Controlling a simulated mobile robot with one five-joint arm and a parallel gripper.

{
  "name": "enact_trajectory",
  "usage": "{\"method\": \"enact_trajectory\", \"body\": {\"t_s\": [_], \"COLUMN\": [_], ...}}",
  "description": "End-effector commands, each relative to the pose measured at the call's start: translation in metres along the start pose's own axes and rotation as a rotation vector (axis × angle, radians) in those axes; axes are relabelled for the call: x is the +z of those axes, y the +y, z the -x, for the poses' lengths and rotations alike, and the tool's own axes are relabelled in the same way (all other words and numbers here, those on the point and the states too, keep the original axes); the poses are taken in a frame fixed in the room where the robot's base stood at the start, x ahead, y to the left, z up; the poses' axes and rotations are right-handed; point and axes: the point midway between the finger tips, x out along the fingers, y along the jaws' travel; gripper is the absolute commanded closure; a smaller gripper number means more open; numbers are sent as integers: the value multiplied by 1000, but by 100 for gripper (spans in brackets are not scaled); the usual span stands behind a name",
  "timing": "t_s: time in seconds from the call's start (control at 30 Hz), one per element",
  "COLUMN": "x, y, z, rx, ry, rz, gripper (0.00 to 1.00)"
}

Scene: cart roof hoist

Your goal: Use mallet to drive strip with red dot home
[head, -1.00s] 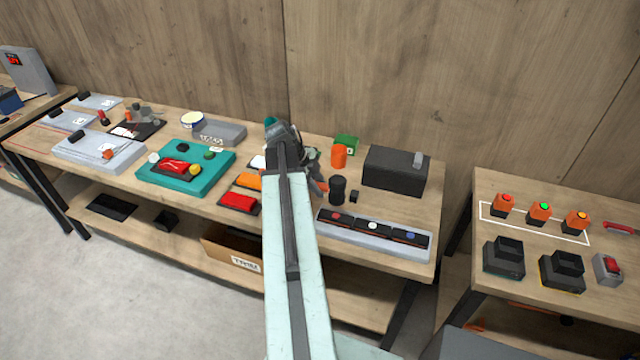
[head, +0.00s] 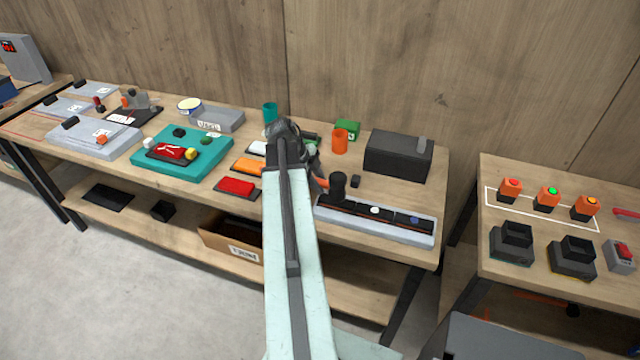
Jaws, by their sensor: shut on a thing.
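The mallet has a black cylindrical head (head: 338,186) and a short orange handle (head: 320,183). My gripper (head: 313,168) is shut on the mallet's handle; my arm hides part of the grip. The mallet head stands over the left end of a pale grey base (head: 375,230). The base carries a row of dark strips. The left strip (head: 330,205) is partly covered by the mallet head, and its red dot is hidden. The strip with a white dot (head: 374,210) and the strip with a blue dot (head: 413,219) lie to its right. I cannot tell whether the head touches the strip.
An orange cup (head: 339,141), a green box (head: 348,129) and a dark box (head: 398,154) stand behind the base. A teal tray (head: 165,170) and red block (head: 237,188) are left of my arm. A second bench with orange-topped buttons (head: 546,199) is at right.

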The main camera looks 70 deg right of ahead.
Motion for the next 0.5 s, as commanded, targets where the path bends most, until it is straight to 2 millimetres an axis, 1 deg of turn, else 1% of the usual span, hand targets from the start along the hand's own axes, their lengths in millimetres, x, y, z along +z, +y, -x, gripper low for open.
{"method": "enact_trajectory", "body": {"t_s": [0.33,0.5], "x": [-1,1], "y": [0,1], "z": [0,-4], "rx": [0,0], "ry": [1,1], "rz": [-1,-1], "gripper": [100,100]}}
